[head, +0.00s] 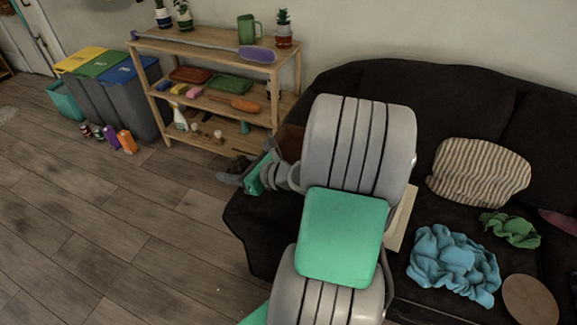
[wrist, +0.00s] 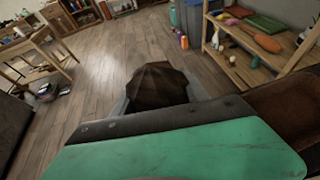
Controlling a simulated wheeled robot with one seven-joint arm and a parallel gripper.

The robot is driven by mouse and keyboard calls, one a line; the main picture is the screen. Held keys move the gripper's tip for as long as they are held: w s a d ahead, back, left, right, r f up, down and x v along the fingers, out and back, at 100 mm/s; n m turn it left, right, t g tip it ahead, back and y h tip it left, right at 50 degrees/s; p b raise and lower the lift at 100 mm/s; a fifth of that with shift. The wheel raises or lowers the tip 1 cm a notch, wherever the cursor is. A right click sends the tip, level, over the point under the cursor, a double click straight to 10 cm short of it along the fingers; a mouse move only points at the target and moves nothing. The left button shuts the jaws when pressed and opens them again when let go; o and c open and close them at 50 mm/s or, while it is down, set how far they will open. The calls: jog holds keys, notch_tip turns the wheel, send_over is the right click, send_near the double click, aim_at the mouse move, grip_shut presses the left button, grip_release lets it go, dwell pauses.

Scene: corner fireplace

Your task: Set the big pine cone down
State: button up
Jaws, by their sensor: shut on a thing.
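The big pine cone (wrist: 158,85) is a dark brown, faceted lump held between my gripper's fingers (wrist: 155,104) in the wrist view. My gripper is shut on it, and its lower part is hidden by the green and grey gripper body. In the head view my gripper (head: 236,178) is beside the left end of the black sofa, in front of the wooden shelf. The pine cone (head: 239,164) shows there only as a small dark patch at the fingers. It appears held above the floor; the exact height is hard to tell.
The black sofa (head: 246,232) carries a striped cushion (head: 480,170) and a blue cloth (head: 450,262). A wooden shelf (head: 215,47) with several items stands against the wall. Bins (head: 133,105) and small bottles and cans stand left of it. The plank floor (head: 120,215) is mostly clear.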

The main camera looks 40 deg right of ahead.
jog(key=s+d+f+n+y+b, duration=0.1)
jog(key=s+d+f+b, duration=0.3)
jog(key=s+d, duration=0.25)
jog(key=s+d+f+y+b, duration=0.1)
jog(key=s+d+f+b, duration=0.3)
jog(key=s+d, duration=0.3)
jog(key=b, duration=1)
send_over(276, 201)
jog(key=shift+g, duration=0.3)
jog(key=f, duration=0.9)
jog(key=shift+s+f, duration=0.15)
jog(key=shift+s, duration=0.1)
jog(key=f+b, duration=0.3)
jog(key=f, duration=0.1)
jog(key=shift+w, duration=0.35)
jog(key=shift+r, duration=0.2)
jog(key=o, duration=1.1)
jog(key=shift+f, duration=0.15)
